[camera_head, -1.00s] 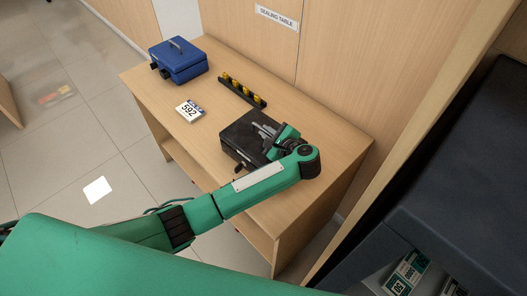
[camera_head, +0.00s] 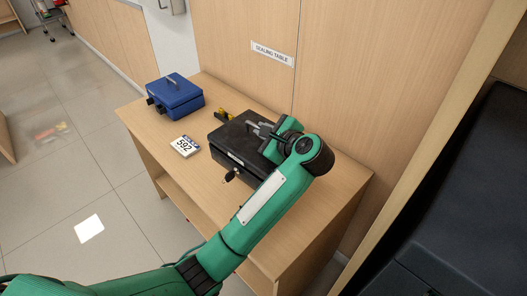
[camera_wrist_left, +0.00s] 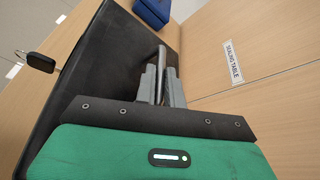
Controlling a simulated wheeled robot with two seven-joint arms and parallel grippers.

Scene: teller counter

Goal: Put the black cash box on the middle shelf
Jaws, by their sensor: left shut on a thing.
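The black cash box (camera_head: 228,150) has a key with a dark fob (camera_head: 231,176) at its front. My left gripper (camera_head: 262,132) is shut on the box's handle (camera_wrist_left: 160,73) and holds the box above the table, seemingly clear of it. In the left wrist view the dark lid (camera_wrist_left: 115,65) lies beneath the fingers and the key fob (camera_wrist_left: 41,62) sticks out to the left. My right gripper is out of view. I cannot make out a middle shelf.
The wooden sealing table (camera_head: 150,130) bears a blue cash box (camera_head: 178,98), a white "592" card (camera_head: 185,146) and a black rack with yellow pieces (camera_head: 222,115), mostly hidden by the held box. A dark grey unit (camera_head: 465,210) stands close at right.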

